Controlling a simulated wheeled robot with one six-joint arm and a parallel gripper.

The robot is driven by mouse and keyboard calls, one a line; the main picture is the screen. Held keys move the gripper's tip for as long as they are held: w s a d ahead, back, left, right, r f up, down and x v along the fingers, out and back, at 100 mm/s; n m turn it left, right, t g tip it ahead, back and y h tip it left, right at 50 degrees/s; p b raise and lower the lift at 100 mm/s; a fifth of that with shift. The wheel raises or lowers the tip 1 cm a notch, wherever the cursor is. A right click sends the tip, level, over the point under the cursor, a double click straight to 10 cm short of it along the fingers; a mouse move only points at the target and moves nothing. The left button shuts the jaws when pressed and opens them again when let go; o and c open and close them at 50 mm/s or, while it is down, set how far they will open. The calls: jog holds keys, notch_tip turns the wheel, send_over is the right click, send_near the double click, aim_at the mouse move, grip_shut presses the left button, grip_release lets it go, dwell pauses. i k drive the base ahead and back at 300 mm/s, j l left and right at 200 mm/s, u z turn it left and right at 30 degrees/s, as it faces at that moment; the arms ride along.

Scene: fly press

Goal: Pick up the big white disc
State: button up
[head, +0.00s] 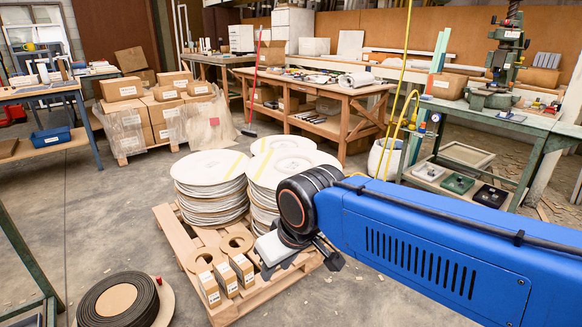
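Big white discs lie in stacks on a wooden pallet (172,232) in the head view. The left stack's top disc (208,167) is flat, with a yellow stripe. Another stack's top disc (280,168) lies to its right, and a further white disc (284,143) shows behind these. My blue arm comes in from the right. My gripper (298,254) is over the pallet's right front part, in front of the right stack and partly covering it. A pale flat piece shows at its left side; I cannot tell whether it is held. The finger opening is not clear.
Small cartons (228,279) and brown rings (238,242) lie on the pallet's front. A black coil (90,304) is on the floor at front left. A wooden workbench (330,92) and a green press table (540,128) stand behind.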

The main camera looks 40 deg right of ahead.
aim_at(266, 170)
jog(key=i+l, duration=0.2)
jog(key=l, duration=0.2)
jog(key=i+l, duration=0.2)
jog(key=l, duration=0.2)
jog(key=i+l, duration=0.2)
jog(key=l, duration=0.2)
jog(key=i+l, duration=0.2)
jog(key=l, duration=0.2)
jog(key=i+l, duration=0.2)
jog(key=l, duration=0.2)
jog(key=z, duration=0.05)
